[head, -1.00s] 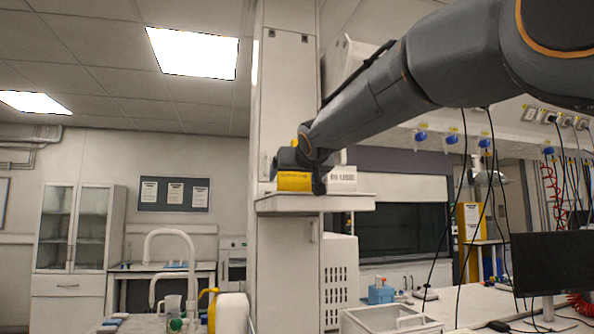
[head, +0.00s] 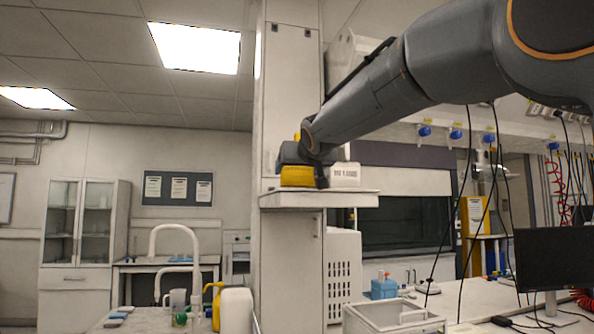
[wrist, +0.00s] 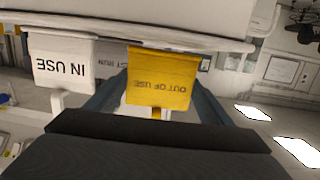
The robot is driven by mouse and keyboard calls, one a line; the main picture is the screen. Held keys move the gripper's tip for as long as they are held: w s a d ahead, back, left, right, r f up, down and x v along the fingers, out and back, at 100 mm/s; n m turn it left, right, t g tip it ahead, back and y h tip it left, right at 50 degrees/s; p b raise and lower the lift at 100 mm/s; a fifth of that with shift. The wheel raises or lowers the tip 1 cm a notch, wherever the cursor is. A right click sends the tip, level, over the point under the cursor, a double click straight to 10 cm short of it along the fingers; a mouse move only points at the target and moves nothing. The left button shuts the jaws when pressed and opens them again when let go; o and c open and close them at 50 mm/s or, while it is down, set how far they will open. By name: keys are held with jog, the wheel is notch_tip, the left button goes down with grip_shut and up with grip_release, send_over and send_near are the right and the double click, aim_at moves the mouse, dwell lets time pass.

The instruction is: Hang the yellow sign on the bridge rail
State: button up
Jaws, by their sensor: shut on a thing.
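The yellow sign (wrist: 160,78) reads "OUT OF USE" and appears upside down in the wrist view. In the head view the yellow sign (head: 297,176) shows at the end of my arm, just above a white ledge. My gripper (wrist: 157,108) is shut on it, with a blue finger showing on either side. A long white rail-like edge (wrist: 150,36) runs just beyond the sign's edge. I cannot tell whether the sign touches it. A white "IN USE" sign (wrist: 62,64) hangs beside it, also visible in the head view (head: 345,175).
Another sign, partly hidden, shows behind the yellow one. The white ledge (head: 318,200) juts from a tall column (head: 291,95). A bench with a white bin (head: 392,317) and monitor (head: 553,258) lies at lower right. Hanging cables cross the right side.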

jog(key=shift+r+p, duration=0.65)
jog(key=shift+r, duration=0.2)
jog(key=f+b+v, duration=0.2)
jog(key=b+v, duration=0.4)
jog(key=v, duration=0.6)
jog(key=shift+s, duration=0.1)
